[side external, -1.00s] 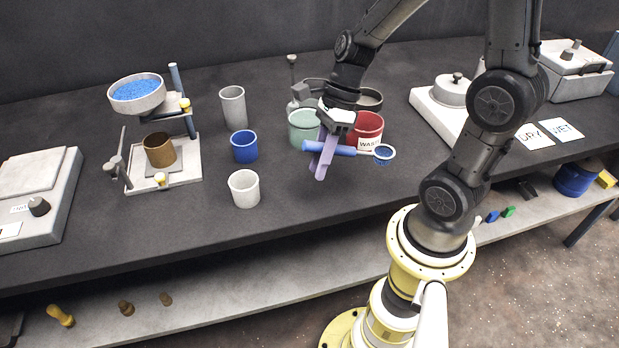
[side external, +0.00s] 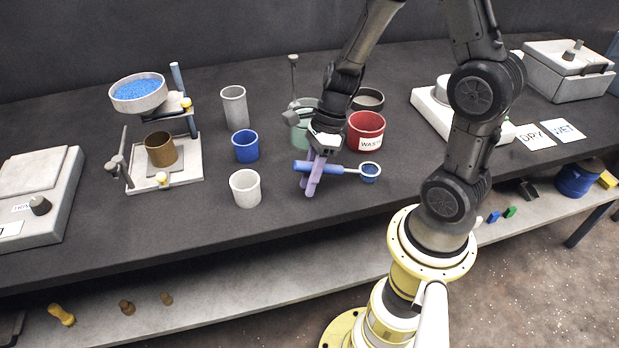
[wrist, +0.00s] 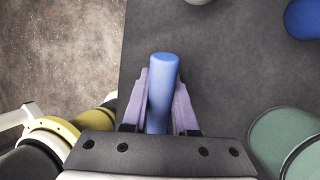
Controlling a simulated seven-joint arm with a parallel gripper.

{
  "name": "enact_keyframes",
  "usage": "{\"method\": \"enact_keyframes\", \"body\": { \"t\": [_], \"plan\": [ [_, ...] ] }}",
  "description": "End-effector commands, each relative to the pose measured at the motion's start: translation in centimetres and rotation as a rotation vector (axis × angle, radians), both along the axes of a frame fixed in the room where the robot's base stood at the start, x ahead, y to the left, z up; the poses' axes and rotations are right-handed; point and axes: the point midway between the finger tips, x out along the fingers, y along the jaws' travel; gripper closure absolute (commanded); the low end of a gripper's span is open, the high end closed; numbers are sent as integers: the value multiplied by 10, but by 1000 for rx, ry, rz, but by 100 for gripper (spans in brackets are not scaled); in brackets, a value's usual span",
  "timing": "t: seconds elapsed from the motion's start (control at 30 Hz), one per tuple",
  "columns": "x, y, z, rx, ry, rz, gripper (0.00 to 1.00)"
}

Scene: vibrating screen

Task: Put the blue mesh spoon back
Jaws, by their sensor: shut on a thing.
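The blue mesh spoon (side external: 345,170) has a thick blue handle and a small round blue mesh bowl (side external: 370,172) on a thin stem. My gripper (side external: 313,178), with purple fingers, is shut on its handle. In the side view the spoon lies about level, with the bowl pointing right, low over the front part of the dark table. I cannot tell whether it touches the table. In the wrist view the blue handle (wrist: 162,90) sits between both fingers (wrist: 160,100); the bowl is hidden there.
A red waste bin (side external: 365,132) and a green container (side external: 303,135), partly hidden by my arm, stand behind the spoon. White (side external: 245,188), blue (side external: 245,146) and grey (side external: 234,106) cups stand to the left. The table front around the gripper is clear.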

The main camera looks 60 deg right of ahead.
Motion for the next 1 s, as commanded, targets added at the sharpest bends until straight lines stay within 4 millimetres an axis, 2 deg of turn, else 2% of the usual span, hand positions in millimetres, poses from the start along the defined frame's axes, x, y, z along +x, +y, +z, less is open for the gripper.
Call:
{"method": "enact_keyframes", "body": {
  "t": [0.03, 0.17, 0.2, 0.57, 0.67, 1.0],
  "plan": [
    [0, 0, -1, 0, 0, -1, 70],
    [0, 0, -1, 0, 0, 0, 46],
    [0, 0, -1, 0, 0, 0, 43],
    [0, -1, 5, -1, -2, 0, 43],
    [0, -6, 16, -1, -7, -1, 43],
    [-6, -33, 78, -3, -6, -3, 43]
  ]
}}
